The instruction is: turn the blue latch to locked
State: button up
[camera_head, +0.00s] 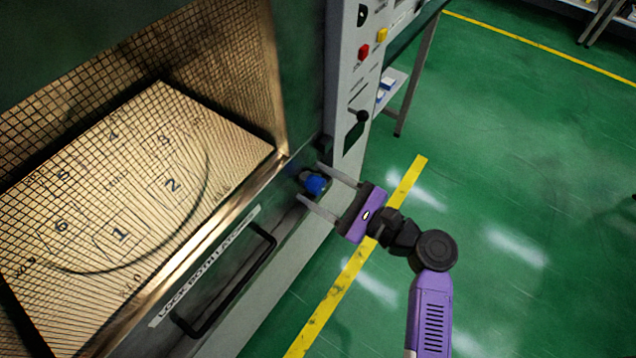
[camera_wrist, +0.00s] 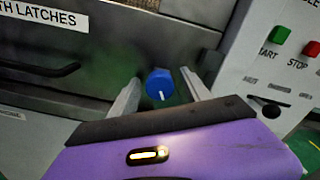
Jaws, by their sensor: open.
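The blue latch (camera_head: 315,184) is a round knob at the lower right corner of the microwave door. In the wrist view the latch (camera_wrist: 160,84) shows a white mark on its face, pointing roughly downward. My gripper (camera_head: 308,181) is open, with one finger on each side of the latch. In the wrist view my gripper (camera_wrist: 160,90) has its fingers to the left and right of the knob, with gaps visible. I cannot tell how far the fingertips reach past the knob's face.
The door has a black handle (camera_head: 228,282) and a label about latches (camera_head: 205,266) left of the knob. The control panel stands to the right with a red button (camera_head: 364,51), a yellow button (camera_head: 382,35) and a black lever (camera_head: 361,116). Green floor (camera_head: 520,190) lies open at right.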

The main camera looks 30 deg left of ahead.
jog(key=shift+c, duration=0.3)
grip_shut()
